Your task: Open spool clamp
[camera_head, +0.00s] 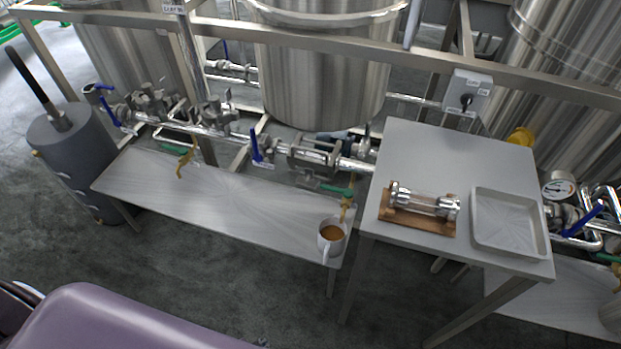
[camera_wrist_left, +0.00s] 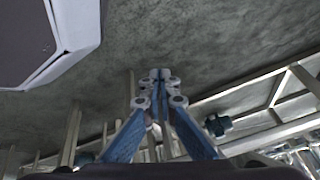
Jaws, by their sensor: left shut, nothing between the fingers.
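A short spool (camera_head: 425,203) with a clear middle and shiny metal ends lies on a wooden board (camera_head: 410,220) on the grey table. In the pipe line, clamped fittings (camera_head: 312,153) sit between the blue-handled valve (camera_head: 260,150) and the table. I cannot tell from here which clamp is the spool clamp or how its latch stands. My left gripper (camera_wrist_left: 160,74) shows in the left wrist view, shut and empty, with its fingertips together over grey floor. It is away from the spool and the fittings. My right gripper is not in view.
The grey table (camera_head: 430,150) also carries a shallow metal tray (camera_head: 508,252). A low bench (camera_head: 225,205) holds a mug (camera_head: 331,240) of brown liquid at its right end. Steel tanks (camera_head: 320,80) and frame rails stand behind. A grey cylinder (camera_head: 75,150) stands left. Open floor lies in front.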

